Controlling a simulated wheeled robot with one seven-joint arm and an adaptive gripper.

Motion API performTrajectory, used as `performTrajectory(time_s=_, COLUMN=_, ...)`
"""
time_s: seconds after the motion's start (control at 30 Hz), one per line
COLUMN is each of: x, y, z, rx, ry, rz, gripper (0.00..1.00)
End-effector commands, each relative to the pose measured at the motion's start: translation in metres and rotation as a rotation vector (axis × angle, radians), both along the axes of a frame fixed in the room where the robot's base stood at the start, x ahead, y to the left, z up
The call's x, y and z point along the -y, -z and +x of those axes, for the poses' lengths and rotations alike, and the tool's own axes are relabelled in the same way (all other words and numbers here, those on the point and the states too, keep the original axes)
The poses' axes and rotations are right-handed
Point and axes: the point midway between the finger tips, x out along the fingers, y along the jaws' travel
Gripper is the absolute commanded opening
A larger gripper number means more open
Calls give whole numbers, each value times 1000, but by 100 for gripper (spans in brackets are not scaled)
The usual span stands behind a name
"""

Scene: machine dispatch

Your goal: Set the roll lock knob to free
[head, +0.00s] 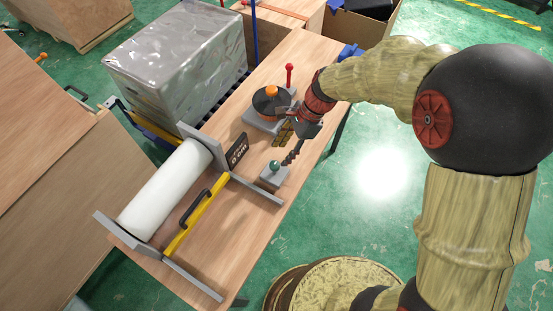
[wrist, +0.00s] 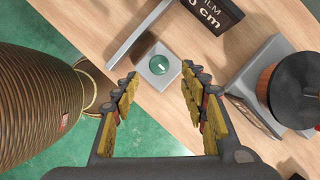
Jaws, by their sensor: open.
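The roll lock knob (head: 275,163) is a small green knob on a grey square base (head: 272,178), beside the roll stand on the wooden bench. In the wrist view the knob (wrist: 158,64) is a round green disc with a short white mark, lying just beyond and between my fingertips. No setting labels can be read around it. My gripper (head: 289,145) is open and empty above the bench, close to the knob; its two padded fingers (wrist: 160,79) are spread apart in the wrist view. The white film roll (head: 166,187) lies in its grey stand left of the knob.
A black sign (head: 237,151) reading "0 cm" stands near the knob. A grey unit with an orange-topped dark dial (head: 270,102) and a red lever (head: 289,76) stands behind. A yellow bar (head: 197,214) with a black handle crosses beside the roll. A wrapped load (head: 178,62) stands back left.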

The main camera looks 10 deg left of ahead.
Motion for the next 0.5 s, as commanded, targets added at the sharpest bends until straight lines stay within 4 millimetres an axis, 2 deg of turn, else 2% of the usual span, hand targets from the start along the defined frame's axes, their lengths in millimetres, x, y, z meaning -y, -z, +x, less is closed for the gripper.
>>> performTrajectory(time_s=0.1, x=-6, y=20, z=-4, rx=-2, ry=-2, rz=-2, gripper=44)
performTrajectory(time_s=0.3, x=-16, y=47, z=-8, rx=-1, ry=-4, rz=-2, gripper=44)
performTrajectory(time_s=0.5, x=-21, y=59, z=-10, rx=0, ry=-2, rz=-1, gripper=44)
